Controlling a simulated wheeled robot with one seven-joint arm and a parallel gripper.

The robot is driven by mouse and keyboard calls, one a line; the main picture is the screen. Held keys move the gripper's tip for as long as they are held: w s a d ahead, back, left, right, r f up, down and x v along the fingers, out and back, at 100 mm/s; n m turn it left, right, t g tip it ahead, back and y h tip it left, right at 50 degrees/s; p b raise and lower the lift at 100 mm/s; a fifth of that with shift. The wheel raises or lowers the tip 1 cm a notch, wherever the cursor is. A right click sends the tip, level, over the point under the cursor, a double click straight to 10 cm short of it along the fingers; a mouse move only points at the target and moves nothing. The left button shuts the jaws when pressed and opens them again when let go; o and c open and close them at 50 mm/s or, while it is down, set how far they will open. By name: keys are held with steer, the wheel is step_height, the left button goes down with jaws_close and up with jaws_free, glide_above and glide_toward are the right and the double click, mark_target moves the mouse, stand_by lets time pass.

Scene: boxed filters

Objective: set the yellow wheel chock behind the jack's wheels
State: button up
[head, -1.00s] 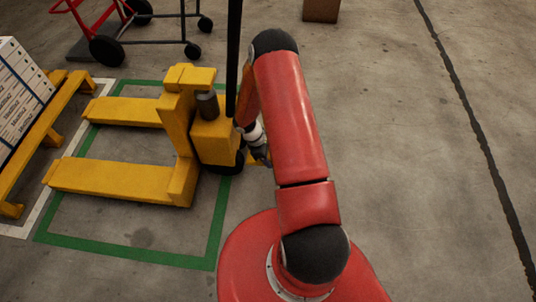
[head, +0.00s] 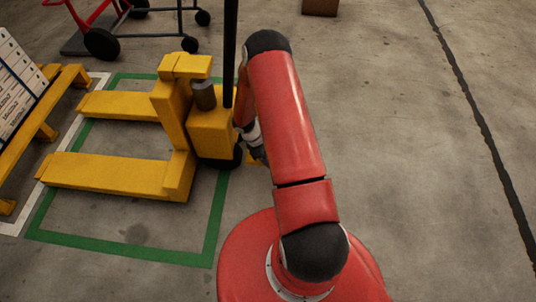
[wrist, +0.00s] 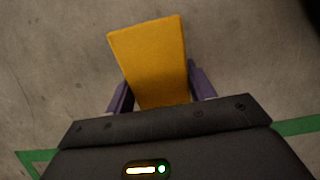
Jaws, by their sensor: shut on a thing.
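The yellow pallet jack (head: 205,130) stands inside a green floor outline (head: 211,225), its forks pointing left. A dark wheel (head: 234,158) shows at the right end of its body. My gripper (head: 258,154) is low beside that end, mostly hidden by my red arm. In the wrist view my gripper (wrist: 160,98) is shut on the yellow wheel chock (wrist: 148,60), one finger on each side of it. Only a sliver of the chock shows in the head view (head: 253,163). Whether it touches the floor or the wheel, I cannot tell.
A yellow rack with white boxes (head: 17,85) stands at the left edge. A red hand truck and a dark-wheeled cart (head: 103,44) are at the back left. A brown box (head: 320,7) sits far back. The floor to the right is clear.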

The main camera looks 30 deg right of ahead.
steer(key=shift+f+b, duration=2.25)
steer(key=shift+f, duration=1.1)
steer(key=o, duration=1.3)
steer(key=shift+c, duration=0.2)
step_height(320, 180, up, 20)
steer(key=p, duration=0.4)
steer(key=shift+r+p, duration=0.1)
steer(key=shift+p, duration=0.25)
step_height(320, 180, up, 7)
steer(key=p, duration=0.5)
